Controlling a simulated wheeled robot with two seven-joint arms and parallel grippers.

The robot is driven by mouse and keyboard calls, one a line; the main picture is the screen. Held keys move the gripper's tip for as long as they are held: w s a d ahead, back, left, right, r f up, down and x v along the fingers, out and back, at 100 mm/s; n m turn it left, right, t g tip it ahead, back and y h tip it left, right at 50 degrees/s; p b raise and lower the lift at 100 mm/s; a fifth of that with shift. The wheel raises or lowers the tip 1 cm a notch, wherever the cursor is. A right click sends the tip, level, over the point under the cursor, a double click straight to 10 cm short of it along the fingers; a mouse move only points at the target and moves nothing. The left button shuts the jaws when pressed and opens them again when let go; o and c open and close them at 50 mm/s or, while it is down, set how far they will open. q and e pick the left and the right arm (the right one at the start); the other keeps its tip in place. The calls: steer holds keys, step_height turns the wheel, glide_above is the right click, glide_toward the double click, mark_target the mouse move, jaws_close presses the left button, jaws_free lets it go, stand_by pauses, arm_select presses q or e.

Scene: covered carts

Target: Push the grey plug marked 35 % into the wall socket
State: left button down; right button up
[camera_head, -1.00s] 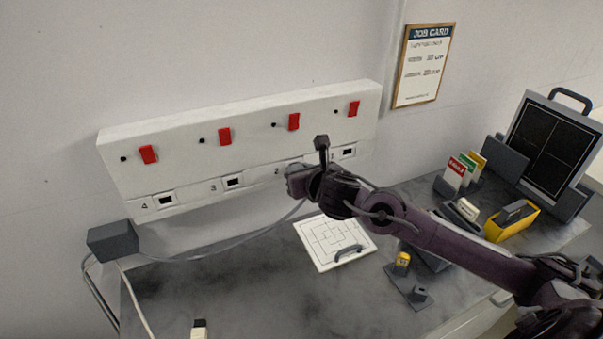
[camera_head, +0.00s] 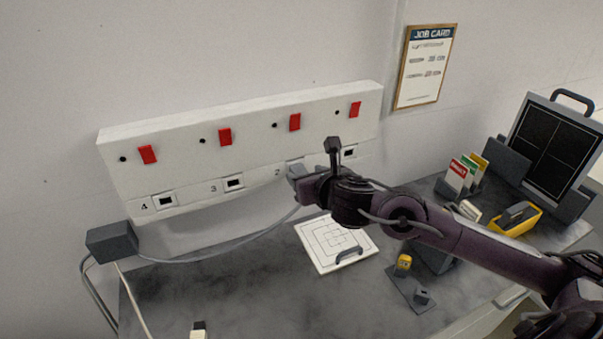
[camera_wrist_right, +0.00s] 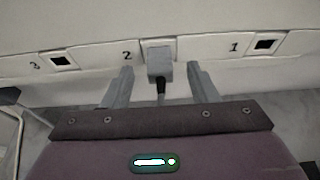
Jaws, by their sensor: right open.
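The grey plug (camera_wrist_right: 159,64) sits at socket 2 of the white wall panel (camera_head: 240,125), and its dark cable end points toward me. It covers the opening; I cannot tell whether it is fully seated, and no 35 % mark is legible. My right gripper (camera_wrist_right: 159,69) is open, with one finger on each side of the plug and a visible gap to each. In the head view my right gripper (camera_head: 298,173) is in front of socket 2 and hides most of the plug. My left gripper is not in view.
Sockets 4 (camera_head: 164,201), 3 (camera_head: 234,183) and 1 (camera_wrist_right: 263,45) are empty. A grey cable (camera_head: 220,247) runs from a dark box (camera_head: 112,242) to the plug. Below lie a white maze board (camera_head: 318,250) and a yellow-topped holder (camera_head: 404,262). The left bench top is mostly clear.

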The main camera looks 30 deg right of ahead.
steer(key=shift+v, duration=1.8)
